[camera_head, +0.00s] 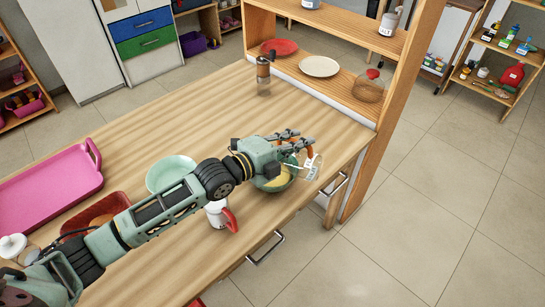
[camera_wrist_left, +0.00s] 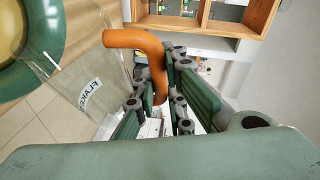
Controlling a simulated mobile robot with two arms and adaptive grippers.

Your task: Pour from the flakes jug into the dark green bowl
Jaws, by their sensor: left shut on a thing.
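The flakes jug (camera_head: 312,168) is clear, with an orange handle and a white label. In the left wrist view the label on the jug (camera_wrist_left: 88,92) reads FLAKES. My left gripper (camera_head: 298,143) is shut on the jug's orange handle (camera_wrist_left: 136,39). The jug is tilted, with its clear body at the right side of the dark green bowl (camera_head: 285,186). The bowl holds something yellow and also shows at the upper left of the wrist view (camera_wrist_left: 52,38). My left wrist hides part of the bowl in the head view. My right gripper is not in view.
A white mug with a red handle (camera_head: 218,214) and a pale green bowl (camera_head: 167,172) stand near my left arm. A pink tray (camera_head: 48,187) and a red tray (camera_head: 110,203) lie at left. A pepper mill (camera_head: 263,75) and a wooden shelf (camera_head: 345,88) are behind.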

